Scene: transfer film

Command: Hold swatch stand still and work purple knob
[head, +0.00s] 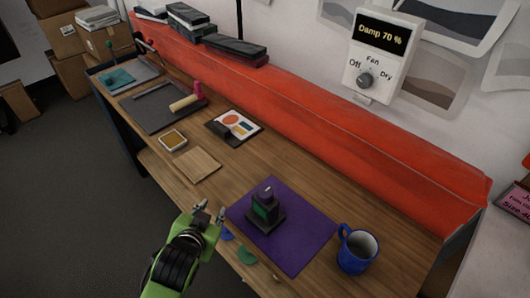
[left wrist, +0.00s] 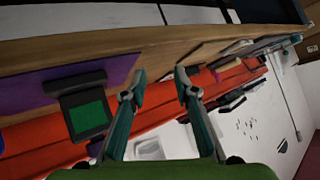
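The swatch stand (head: 265,213) is a dark block with a green panel on its side. It stands upright on a purple mat (head: 305,232) on the wooden bench. The purple knob (head: 267,193) sits on top of the stand. My left gripper (head: 210,211) is open and empty, just left of the mat and apart from the stand. In the left wrist view the two fingers (left wrist: 160,76) are spread with nothing between them. My right gripper is not in view.
A blue mug (head: 356,250) stands at the mat's right edge. A wooden square (head: 192,165), a yellow-topped pad (head: 172,140) and a card with coloured shapes (head: 236,123) lie farther left. A red ledge (head: 310,120) runs behind the bench. A damp meter (head: 378,52) hangs above it.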

